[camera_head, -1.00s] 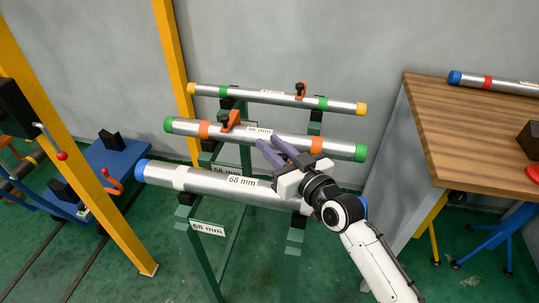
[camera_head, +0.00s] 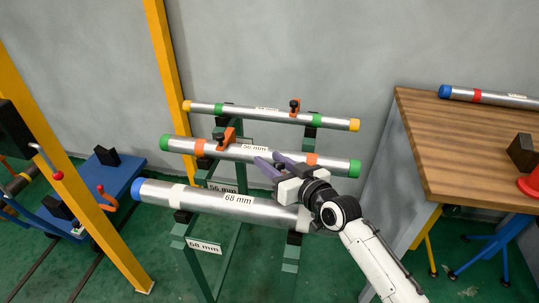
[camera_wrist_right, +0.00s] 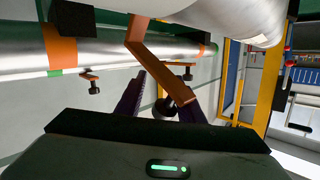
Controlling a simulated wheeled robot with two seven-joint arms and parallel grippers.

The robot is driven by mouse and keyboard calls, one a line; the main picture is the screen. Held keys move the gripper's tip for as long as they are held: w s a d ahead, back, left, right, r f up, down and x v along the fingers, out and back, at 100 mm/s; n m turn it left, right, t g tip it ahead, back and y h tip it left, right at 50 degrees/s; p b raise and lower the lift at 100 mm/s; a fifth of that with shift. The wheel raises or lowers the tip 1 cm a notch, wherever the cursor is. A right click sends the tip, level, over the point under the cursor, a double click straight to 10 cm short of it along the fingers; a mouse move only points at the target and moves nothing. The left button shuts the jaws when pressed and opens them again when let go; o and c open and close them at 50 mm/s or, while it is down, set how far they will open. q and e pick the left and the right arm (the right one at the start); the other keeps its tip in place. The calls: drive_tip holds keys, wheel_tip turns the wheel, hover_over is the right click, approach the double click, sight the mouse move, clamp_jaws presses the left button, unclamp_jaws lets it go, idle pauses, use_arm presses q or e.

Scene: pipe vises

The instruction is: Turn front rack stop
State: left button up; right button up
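My right gripper (camera_head: 269,160) is at the rack, over the gap between the 68 mm front pipe (camera_head: 265,208) and the 56 mm middle pipe (camera_head: 185,146). Its purple fingers are apart. In the right wrist view an orange stop bar (camera_wrist_right: 155,65) slants in front of the gripper (camera_wrist_right: 160,100). A black knob (camera_wrist_right: 164,108) shows between the fingers; contact cannot be told. This stop is hidden in the head view. Other orange stops sit on the middle pipe (camera_head: 226,137) and at the back pipe (camera_head: 294,106). My left gripper is not in view.
The green rack (camera_head: 236,245) stands before a grey wall. A wooden-topped bench (camera_head: 455,150) with a blue-ended pipe (camera_head: 490,96) is at the right. A yellow post (camera_head: 85,190) and a blue vise base (camera_head: 122,178) are at the left.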

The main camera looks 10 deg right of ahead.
drive_tip(key=shift+o, duration=0.2)
drive_tip(key=v, duration=1)
drive_tip(key=shift+s+r, duration=0.1)
drive_tip(key=shift+r, duration=0.1)
drive_tip(key=shift+r, duration=0.1)
